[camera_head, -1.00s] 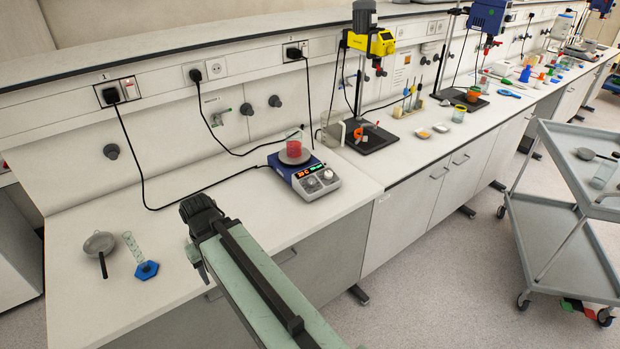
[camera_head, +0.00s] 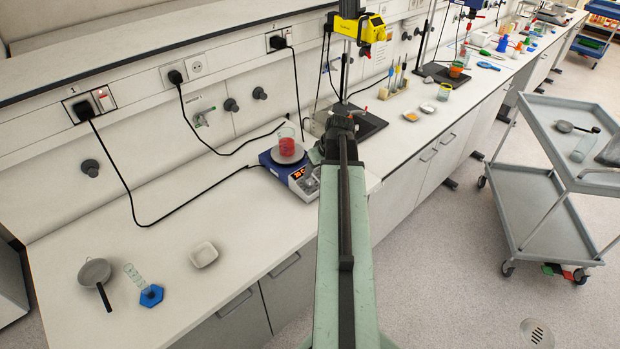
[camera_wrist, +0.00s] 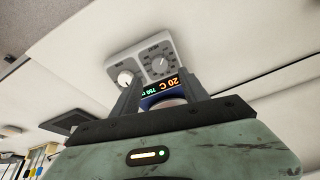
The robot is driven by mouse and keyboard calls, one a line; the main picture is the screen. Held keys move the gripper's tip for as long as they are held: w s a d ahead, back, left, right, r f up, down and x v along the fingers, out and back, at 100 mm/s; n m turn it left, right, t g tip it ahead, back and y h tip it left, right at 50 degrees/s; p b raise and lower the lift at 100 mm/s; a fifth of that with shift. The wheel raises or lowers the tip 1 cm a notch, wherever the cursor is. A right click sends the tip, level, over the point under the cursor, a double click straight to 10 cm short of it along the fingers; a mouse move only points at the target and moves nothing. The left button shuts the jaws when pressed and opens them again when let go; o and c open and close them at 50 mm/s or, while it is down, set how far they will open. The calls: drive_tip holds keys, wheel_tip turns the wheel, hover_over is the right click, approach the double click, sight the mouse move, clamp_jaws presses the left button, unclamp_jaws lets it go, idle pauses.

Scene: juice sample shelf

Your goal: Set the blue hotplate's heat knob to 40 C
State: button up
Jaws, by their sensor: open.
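The blue hotplate (camera_head: 275,163) stands on the bench with a beaker of red liquid (camera_head: 287,146) on its plate. My gripper (camera_head: 338,130) is beside its right side in the head view, covering part of its front panel. In the wrist view the hotplate appears upside down, with its display (camera_wrist: 160,87) between my open, empty fingers (camera_wrist: 160,96). The orange digits look like 20 C. Two knobs show beyond the fingertips: a pale one (camera_wrist: 125,78) and a dial-marked one (camera_wrist: 158,65) on the orange readout's side.
A black cable runs along the bench behind the hotplate. A yellow stirrer on a stand (camera_head: 360,28) is beyond my gripper. A strainer (camera_head: 94,273), a blue-based cylinder (camera_head: 150,295) and a white dish (camera_head: 204,254) lie at left. A grey cart (camera_head: 545,180) stands at right.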

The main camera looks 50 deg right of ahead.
sight(310, 181)
drive_tip(key=b+x, duration=0.6)
drive_tip(key=x, duration=0.1)
drive_tip(key=shift+f, duration=0.35)
drive_tip(key=shift+r, duration=0.15)
clamp_jaws()
